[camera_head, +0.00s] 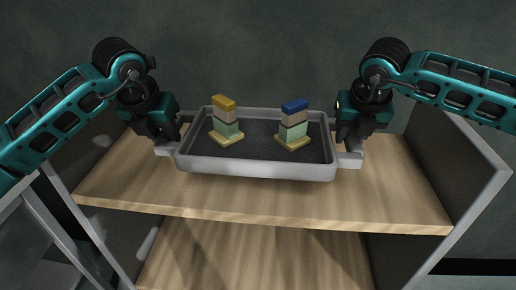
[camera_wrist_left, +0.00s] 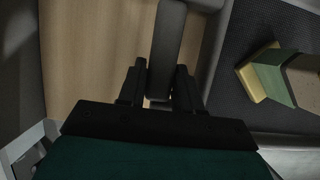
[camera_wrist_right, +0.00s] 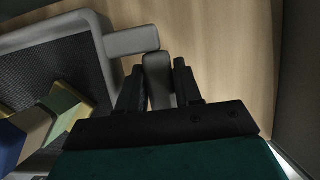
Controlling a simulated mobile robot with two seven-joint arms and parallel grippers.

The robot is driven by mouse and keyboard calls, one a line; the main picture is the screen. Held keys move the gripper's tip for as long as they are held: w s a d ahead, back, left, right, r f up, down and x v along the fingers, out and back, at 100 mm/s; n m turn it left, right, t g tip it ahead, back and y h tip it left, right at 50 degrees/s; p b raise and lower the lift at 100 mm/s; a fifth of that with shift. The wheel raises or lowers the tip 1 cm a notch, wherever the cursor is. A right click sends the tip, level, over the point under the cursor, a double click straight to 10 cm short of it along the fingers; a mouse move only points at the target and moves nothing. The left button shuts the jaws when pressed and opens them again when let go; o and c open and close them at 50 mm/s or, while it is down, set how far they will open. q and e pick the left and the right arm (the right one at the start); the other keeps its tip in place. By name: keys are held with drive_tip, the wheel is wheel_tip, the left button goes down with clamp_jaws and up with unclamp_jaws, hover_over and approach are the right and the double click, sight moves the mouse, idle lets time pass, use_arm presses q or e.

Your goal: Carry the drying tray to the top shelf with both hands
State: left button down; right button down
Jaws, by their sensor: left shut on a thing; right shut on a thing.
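The grey drying tray (camera_head: 255,168) is over the wooden top shelf (camera_head: 400,200) and looks level. I cannot tell whether it touches the shelf. Two upright block stacks stand in it: one with a yellow top (camera_head: 224,102) on the left, one with a blue top (camera_head: 295,105) on the right. My left gripper (camera_head: 170,143) is shut on the tray's left handle, also seen in the left wrist view (camera_wrist_left: 168,50). My right gripper (camera_head: 347,148) is shut on the right handle, also seen in the right wrist view (camera_wrist_right: 158,78).
A lower wooden shelf (camera_head: 255,258) lies below. A grey side panel (camera_head: 480,165) bounds the shelf on the right, and a frame stands on the left. Bare shelf shows in front of the tray and to both sides. A dark wall (camera_head: 255,50) is behind.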

sight(171, 163)
use_arm(q)
drive_tip(key=shift+w+r, duration=0.1)
drive_tip(key=shift+w, duration=0.25)
use_arm(e)
drive_tip(key=shift+w+d+r, duration=0.1)
drive_tip(key=shift+w, duration=0.25)
use_arm(q)
drive_tip(key=shift+s, duration=0.15)
use_arm(e)
drive_tip(key=shift+s, duration=0.15)
